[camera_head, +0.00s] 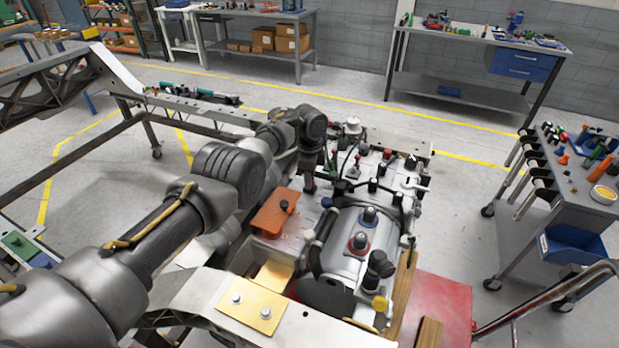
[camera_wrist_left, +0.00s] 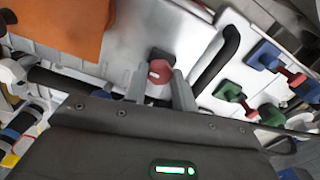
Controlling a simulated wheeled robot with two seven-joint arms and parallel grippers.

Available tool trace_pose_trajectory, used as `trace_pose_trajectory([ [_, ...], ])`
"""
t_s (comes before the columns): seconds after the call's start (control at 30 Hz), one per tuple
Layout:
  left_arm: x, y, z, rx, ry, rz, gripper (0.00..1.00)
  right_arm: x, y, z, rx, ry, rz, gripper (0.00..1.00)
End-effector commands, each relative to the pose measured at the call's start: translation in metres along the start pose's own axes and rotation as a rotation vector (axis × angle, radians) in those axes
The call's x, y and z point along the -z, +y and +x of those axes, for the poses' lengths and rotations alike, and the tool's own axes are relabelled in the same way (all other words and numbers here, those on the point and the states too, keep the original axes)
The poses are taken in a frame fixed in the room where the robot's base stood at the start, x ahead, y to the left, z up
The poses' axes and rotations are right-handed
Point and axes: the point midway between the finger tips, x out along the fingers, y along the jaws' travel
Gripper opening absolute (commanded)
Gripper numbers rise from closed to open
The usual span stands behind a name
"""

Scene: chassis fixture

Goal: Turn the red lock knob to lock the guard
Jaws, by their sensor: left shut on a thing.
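The red lock knob (camera_wrist_left: 160,72) shows in the left wrist view on a pale metal plate, between the two grey fingers of my left gripper (camera_wrist_left: 160,86). The fingers are shut on it. In the head view my left gripper (camera_head: 311,184) points down at the chassis block, beside an orange plate with a black knob (camera_head: 273,216). The gripper and forearm hide the red lock knob there. The orange plate also shows at the upper left of the left wrist view (camera_wrist_left: 68,22). I cannot tell which part is the guard. My right gripper is in neither view.
Several black, red and blue knobs crowd the chassis block (camera_head: 340,262) right of the gripper. A black curved handle (camera_wrist_left: 216,62) and red, blue and green fittings (camera_wrist_left: 268,58) lie close by in the wrist view. A tool cart (camera_head: 560,205) stands at the right.

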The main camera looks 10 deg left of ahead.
Motion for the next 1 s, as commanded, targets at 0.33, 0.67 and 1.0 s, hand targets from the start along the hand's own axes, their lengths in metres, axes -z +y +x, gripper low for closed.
trace_pose_trajectory([
  [0.33,0.001,0.002,0.002,-0.004,0.000,0.003,0.40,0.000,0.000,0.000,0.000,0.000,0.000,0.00],
  [0.67,0.000,0.001,0.000,-0.002,0.000,0.000,0.48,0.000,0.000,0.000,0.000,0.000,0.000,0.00],
  [1.0,0.001,-0.001,-0.047,0.000,0.001,0.001,0.48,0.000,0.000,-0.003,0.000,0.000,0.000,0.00],
])
